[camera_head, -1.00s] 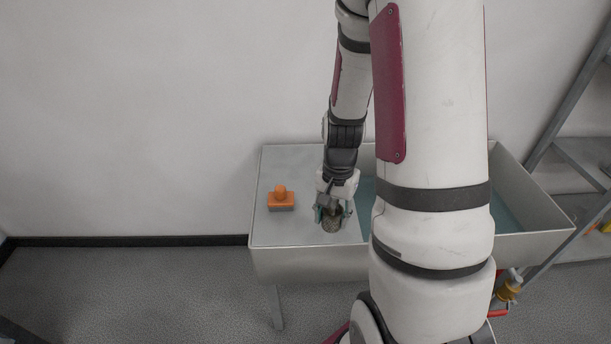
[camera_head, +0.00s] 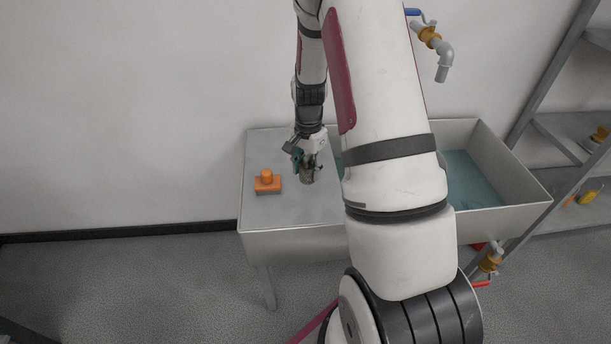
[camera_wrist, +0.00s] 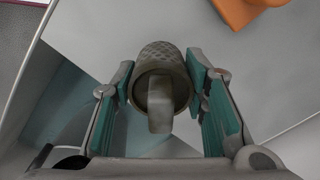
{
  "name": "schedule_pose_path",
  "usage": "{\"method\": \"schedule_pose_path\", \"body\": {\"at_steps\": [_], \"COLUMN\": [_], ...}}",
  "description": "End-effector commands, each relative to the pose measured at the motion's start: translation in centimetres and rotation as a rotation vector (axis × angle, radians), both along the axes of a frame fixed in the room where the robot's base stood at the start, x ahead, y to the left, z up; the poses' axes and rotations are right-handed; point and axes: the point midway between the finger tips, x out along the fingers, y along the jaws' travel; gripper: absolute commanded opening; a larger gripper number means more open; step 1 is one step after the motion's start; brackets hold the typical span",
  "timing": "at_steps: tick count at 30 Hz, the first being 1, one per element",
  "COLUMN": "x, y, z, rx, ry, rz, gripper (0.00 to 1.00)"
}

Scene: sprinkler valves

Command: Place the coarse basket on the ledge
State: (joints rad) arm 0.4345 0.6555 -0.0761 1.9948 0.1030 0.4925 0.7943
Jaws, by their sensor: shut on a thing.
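The coarse basket (camera_head: 307,176) is a small grey-brown mesh cylinder at the flat ledge (camera_head: 265,212) on the left of the sink. My gripper (camera_head: 306,164) is shut on it from above. In the wrist view the basket (camera_wrist: 160,78) sits between the teal finger pads of my gripper (camera_wrist: 163,92), with its open end and a flat grey tab facing the camera. The ledge (camera_wrist: 95,30) lies behind it in that view. I cannot tell whether the basket's underside touches the ledge.
An orange block with a knob (camera_head: 267,183) stands on the ledge left of the basket. The water-filled basin (camera_head: 475,180) lies to the right, partly hidden by my arm. A tap (camera_head: 436,45) is on the wall above. A grey shelf rack (camera_head: 560,130) stands at the right.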

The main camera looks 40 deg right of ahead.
Motion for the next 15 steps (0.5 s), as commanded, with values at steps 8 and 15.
{"method": "schedule_pose_path", "body": {"at_steps": [8, 15], "x": [0.9, 0.9], "y": [-0.1, -0.1], "z": [-1.2, -3.7], "rx": [0.001, 0.001], "ry": [0.002, 0.001], "rz": [0.001, 0.0], "gripper": [0.11, 0.11]}}
